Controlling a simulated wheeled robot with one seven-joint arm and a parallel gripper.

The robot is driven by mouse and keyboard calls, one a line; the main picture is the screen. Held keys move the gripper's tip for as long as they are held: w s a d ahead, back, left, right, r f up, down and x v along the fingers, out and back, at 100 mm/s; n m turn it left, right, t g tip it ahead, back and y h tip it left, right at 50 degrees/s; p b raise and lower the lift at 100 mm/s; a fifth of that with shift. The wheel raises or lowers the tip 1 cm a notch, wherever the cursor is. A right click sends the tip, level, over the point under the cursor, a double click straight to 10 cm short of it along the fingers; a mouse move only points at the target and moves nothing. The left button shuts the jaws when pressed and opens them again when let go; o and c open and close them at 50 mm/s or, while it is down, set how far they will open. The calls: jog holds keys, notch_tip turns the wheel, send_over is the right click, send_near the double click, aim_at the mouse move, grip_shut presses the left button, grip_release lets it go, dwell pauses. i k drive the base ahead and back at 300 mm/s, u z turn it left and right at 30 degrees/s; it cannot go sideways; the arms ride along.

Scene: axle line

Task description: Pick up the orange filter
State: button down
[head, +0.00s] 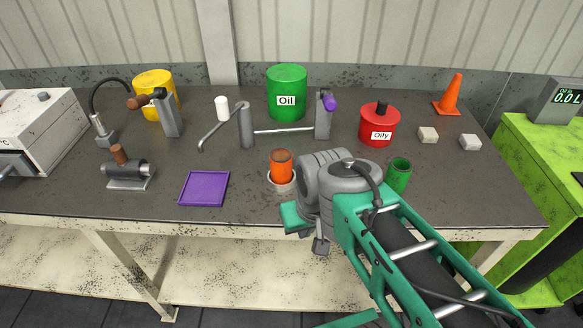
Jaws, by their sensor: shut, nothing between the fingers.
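The orange filter (281,168) is a short orange cylinder with a brownish top. It stands upright in a pale round cup (282,186) near the front middle of the bench. My gripper (321,246) shows as a small grey piece below my arm's grey joints, at the bench's front edge. It is to the right of the filter and nearer to me, apart from it. It is shut and holds nothing. My arm's joints stand close to the filter's right side in the picture and hide the bench there.
A purple tray (204,188) lies left of the filter. A crank-like grey stand (246,127) with a rod is behind it. A green cup (398,174) stands right of my arm. Green Oil (287,82) and red Oily (380,118) cans stand farther back on the dark bench (420,212).

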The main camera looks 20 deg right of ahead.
aim_at(279, 159)
jog(key=u, duration=0.05)
jog(key=k, duration=1.05)
jog(key=u, duration=0.95)
jog(key=i, duration=0.7)
jog(key=u, duration=0.5)
jog(key=i, duration=0.5)
